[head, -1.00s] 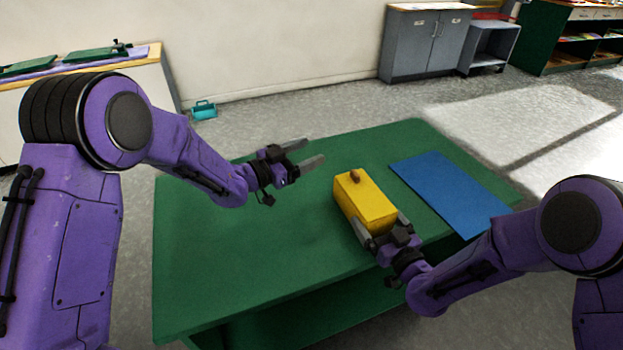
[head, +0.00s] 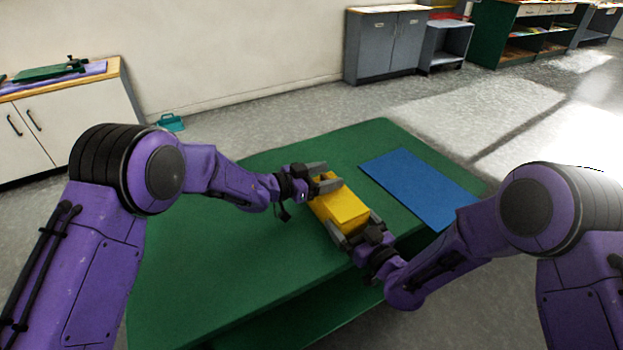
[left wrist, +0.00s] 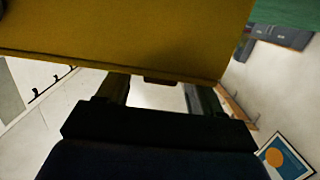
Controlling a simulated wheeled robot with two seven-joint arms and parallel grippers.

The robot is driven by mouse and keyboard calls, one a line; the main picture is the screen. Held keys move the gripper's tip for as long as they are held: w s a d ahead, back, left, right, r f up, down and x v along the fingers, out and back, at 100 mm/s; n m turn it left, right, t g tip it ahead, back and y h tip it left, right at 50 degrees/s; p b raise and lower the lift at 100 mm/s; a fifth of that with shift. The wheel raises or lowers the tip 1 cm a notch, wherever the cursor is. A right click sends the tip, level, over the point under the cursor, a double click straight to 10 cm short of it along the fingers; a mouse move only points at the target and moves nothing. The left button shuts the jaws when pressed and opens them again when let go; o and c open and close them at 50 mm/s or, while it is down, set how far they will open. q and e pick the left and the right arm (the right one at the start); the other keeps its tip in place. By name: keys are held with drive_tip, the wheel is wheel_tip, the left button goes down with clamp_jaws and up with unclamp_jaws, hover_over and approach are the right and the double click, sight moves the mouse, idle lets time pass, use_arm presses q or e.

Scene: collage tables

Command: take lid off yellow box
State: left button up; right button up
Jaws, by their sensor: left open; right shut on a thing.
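The yellow box (head: 343,208) with its lid on sits on the green table (head: 215,258). My right gripper (head: 357,227) is shut on the near end of the box. My left gripper (head: 325,177) is open at the far end, its fingers over the lid's top. The brown knob on the lid is mostly hidden by those fingers in the head view. In the left wrist view the yellow box (left wrist: 130,35) fills the top, and a small dark knob (left wrist: 160,80) shows between the two open fingers.
A blue mat (head: 420,188) lies flat on the table, right of the box. The left part of the table is clear. A white cabinet (head: 75,125) stands at the far left, and a teal thing (head: 170,122) lies on the floor behind the table.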

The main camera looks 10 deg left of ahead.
drive_tip(key=shift+s+f, duration=0.15)
drive_tip(key=shift+f, duration=0.1)
use_arm(q)
drive_tip(key=c, duration=1.2)
drive_tip(key=shift+r, duration=0.2)
drive_tip(key=shift+r, duration=0.9)
drive_tip(key=shift+r, duration=0.15)
wheel_tip(320, 180, up, 4)
drive_tip(key=shift+f, duration=0.1)
use_arm(e)
drive_tip(key=o, duration=1.1)
use_arm(q)
drive_tip(key=shift+w+f, duration=0.15)
